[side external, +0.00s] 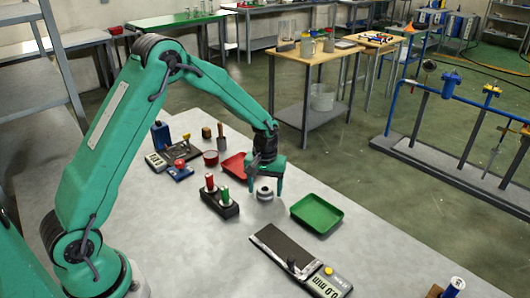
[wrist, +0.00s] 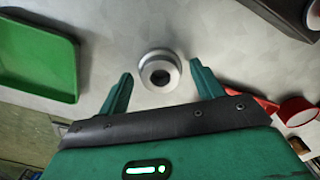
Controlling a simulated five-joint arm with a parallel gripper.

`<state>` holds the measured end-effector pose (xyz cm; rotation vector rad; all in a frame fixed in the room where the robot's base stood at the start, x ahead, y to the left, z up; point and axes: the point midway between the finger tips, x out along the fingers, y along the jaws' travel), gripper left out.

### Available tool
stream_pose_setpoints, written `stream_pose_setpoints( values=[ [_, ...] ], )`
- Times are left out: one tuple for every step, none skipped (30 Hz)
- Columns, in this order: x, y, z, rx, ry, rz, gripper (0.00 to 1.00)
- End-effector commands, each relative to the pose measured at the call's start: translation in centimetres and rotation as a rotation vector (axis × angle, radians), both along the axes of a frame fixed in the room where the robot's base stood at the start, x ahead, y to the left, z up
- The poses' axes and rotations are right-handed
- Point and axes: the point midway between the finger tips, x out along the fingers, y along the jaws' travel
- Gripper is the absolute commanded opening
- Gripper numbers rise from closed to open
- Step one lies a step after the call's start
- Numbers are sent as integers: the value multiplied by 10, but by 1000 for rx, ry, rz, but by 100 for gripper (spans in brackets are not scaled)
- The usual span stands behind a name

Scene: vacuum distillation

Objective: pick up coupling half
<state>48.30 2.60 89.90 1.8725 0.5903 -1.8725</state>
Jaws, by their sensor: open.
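The coupling half (side external: 264,193) is a small grey metal piece with a round hub, standing on the light grey bench. In the wrist view the coupling half (wrist: 159,72) shows its dark central bore and lies just beyond the fingertips, between their lines. My gripper (side external: 265,190) points down over it in the side view, with a finger on each side. In the wrist view my gripper (wrist: 160,75) is open, with its two green fingers apart and nothing held. I cannot tell the exact height of the fingertips over the bench.
A green tray (side external: 317,213) lies to the right of the coupling half and a red tray (side external: 236,166) behind it. A black holder (side external: 220,205) with red and green-topped items stands close on the left. A digital gauge (side external: 322,283) lies in front. Bench at front left is clear.

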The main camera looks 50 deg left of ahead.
Motion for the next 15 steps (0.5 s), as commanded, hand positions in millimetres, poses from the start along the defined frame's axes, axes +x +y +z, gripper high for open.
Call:
stream_pose_setpoints(
  values=[
    [0,0,0,0,0,0,66],
    [0,0,0,0,0,0,66],
    [0,0,0,0,0,0,66],
    [0,0,0,0,0,0,66],
    [0,0,0,0,0,0,66],
    [0,0,0,0,0,0,66],
    [0,0,0,0,0,0,66],
    [0,0,0,0,0,0,62],
    [0,0,0,0,0,0,54],
    [0,0,0,0,0,0,48],
    [0,0,0,0,0,0,43],
    [0,0,0,0,0,0,35],
    [0,0,0,0,0,0,29],
    [0,0,0,0,0,0,23],
    [0,0,0,0,0,0,15]
  ],
)
